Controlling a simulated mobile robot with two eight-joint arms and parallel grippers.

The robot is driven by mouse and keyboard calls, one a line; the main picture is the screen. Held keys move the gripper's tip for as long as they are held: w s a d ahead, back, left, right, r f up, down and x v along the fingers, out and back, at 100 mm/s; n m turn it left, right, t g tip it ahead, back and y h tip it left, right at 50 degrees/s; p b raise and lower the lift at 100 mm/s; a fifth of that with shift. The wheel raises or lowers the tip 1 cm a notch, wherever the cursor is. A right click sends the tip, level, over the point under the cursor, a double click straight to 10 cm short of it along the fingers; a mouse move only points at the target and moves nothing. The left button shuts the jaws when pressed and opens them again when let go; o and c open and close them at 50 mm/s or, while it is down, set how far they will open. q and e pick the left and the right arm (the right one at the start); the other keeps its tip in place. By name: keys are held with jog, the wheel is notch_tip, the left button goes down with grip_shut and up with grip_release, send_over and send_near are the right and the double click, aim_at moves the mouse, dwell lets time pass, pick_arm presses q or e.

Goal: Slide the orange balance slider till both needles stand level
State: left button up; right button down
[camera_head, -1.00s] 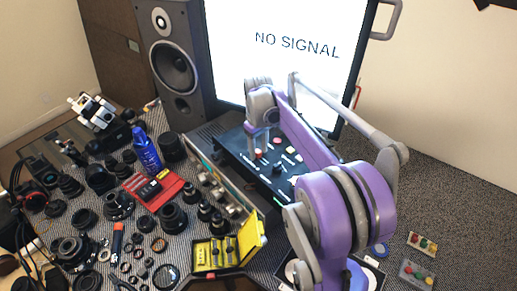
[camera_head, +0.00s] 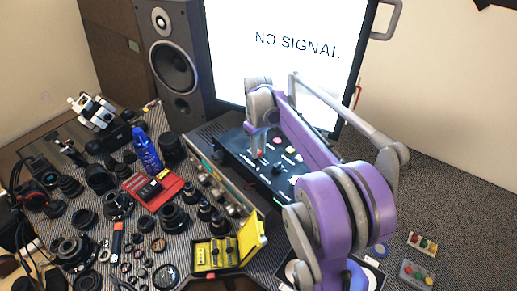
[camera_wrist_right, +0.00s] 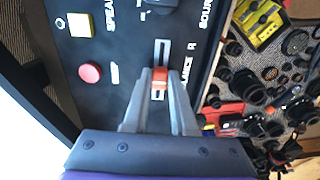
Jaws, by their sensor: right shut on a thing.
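The orange balance slider (camera_wrist_right: 159,77) sits in a pale slot on a black control panel (camera_wrist_right: 120,50) in the right wrist view. My right gripper (camera_wrist_right: 160,84) is shut on the slider, one finger on each side. In the head view my right gripper (camera_head: 259,153) reaches down onto the black panel (camera_head: 240,163) in front of the monitor, and the slider is mostly hidden there. I cannot make out the needles in either view. My left gripper is not in view.
A red round button (camera_wrist_right: 90,72) and a yellow square button (camera_wrist_right: 80,25) are beside the slot. A monitor (camera_head: 290,50) and a speaker (camera_head: 172,60) stand behind the panel. Lens parts, a red tray (camera_head: 150,190) and a yellow case (camera_head: 228,252) crowd the left.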

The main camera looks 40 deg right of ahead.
dwell(0.6)
jog(key=shift+w, duration=0.65)
jog(key=c, duration=0.7)
grip_release()
jog(key=shift+s, duration=0.1)
notch_tip(320, 180, up, 11)
jog(key=shift+f+p, duration=0.1)
jog(key=shift+p, duration=0.3)
jog(key=shift+a, duration=0.1)
jog(key=s+a+f+t, duration=0.2)
jog(key=s+a+f, duration=0.3)
jog(key=s+a, duration=0.1)
jog(key=s+a+f+t, duration=0.2)
jog(key=s+a+f, duration=0.3)
jog(key=s+a, duration=0.2)
jog(key=s+a+f+t, duration=0.1)
jog(key=s+a+f, duration=0.4)
jog(key=s+a, duration=0.2)
jog(key=shift+a+f+m+t, duration=0.1)
jog(key=shift+a+m+t, duration=0.1)
jog(key=shift+m+t, duration=0.2)
